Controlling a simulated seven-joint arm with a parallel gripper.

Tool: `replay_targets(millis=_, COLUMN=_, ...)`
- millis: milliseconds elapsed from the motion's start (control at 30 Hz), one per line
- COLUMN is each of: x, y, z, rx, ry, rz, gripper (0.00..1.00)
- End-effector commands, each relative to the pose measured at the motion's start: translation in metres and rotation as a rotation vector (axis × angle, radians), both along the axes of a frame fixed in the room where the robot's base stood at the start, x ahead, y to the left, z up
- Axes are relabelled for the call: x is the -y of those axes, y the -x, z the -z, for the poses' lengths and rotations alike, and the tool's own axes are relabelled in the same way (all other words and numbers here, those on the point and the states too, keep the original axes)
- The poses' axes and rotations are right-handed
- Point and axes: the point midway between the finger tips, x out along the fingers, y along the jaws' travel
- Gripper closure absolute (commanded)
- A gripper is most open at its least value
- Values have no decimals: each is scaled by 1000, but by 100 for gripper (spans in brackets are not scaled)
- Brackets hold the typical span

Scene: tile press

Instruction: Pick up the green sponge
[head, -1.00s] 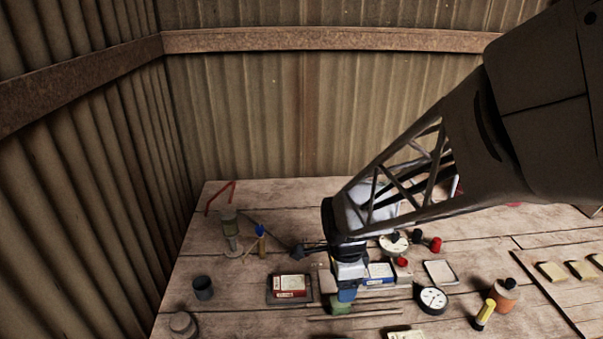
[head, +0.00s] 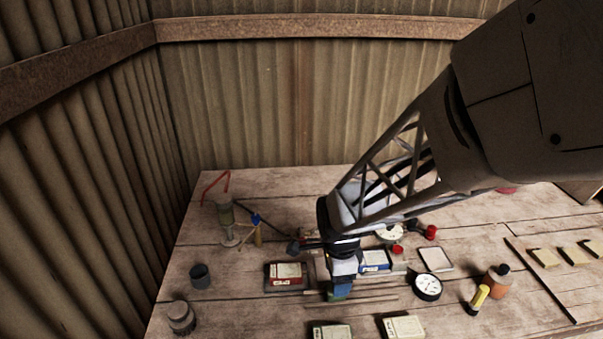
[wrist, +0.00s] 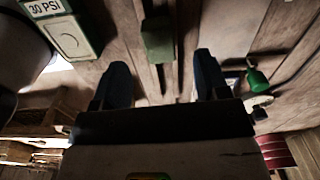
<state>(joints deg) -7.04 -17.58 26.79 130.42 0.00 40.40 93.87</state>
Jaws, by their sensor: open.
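The green sponge (wrist: 158,40) is a small dark green block on the planks in the wrist view. It lies ahead of my gripper (wrist: 162,72), in line with the gap between the two blue fingers and apart from both. My gripper is open and empty. In the head view my gripper (head: 342,291) points down over the sponge (head: 333,297), which is mostly hidden behind the fingers. Their exact height above the table cannot be told.
A red-labelled box (head: 286,275) lies left of my gripper, a blue-labelled box (head: 375,261) right of it. Thin rods (head: 380,295) run beside the sponge. A round gauge (head: 427,287) is further right. Pale boxes (head: 403,327) stand near the front. Bare planks (head: 240,310) lie front left.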

Motion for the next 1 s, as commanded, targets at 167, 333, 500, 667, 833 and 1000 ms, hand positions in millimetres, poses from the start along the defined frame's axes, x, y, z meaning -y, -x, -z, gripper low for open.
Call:
replay_targets(millis=167, x=0, y=0, z=2, rx=-1, ry=0, rz=0, gripper=32)
replay_targets(millis=333, x=0, y=1, z=15, rx=-1, ry=0, rz=0, gripper=32)
replay_targets(millis=500, x=1, y=1, z=36, rx=-3, ry=0, rz=0, gripper=32)
replay_targets(millis=667, x=1, y=1, z=48, rx=-1, ry=0, rz=0, gripper=32)
replay_targets(millis=833, x=1, y=1, z=52, rx=1, ry=0, rz=0, gripper=32)
replay_targets(millis=1000, x=1, y=1, z=52, rx=1, ry=0, rz=0, gripper=32)
